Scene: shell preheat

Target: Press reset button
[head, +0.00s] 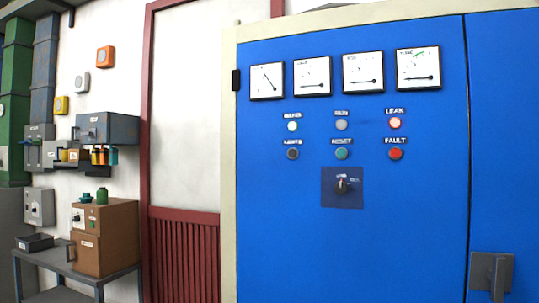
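The reset button (341,154) is a small round green button on the blue cabinet door (420,220). A label reading RESET sits just above it. To its left is a dark round button (293,154) whose label is hard to read, and to its right a red FAULT button or lamp (396,154). A rotary switch (342,186) on a dark square plate sits directly below it. My gripper is not in the head view.
Above are a lit pale green lamp (292,126), a grey lamp (341,124), a lit LEAK lamp (395,123) and several dial gauges (267,81). A grey handle (491,271) is at lower right. A bench (75,270) with brown boxes (104,236) stands at left.

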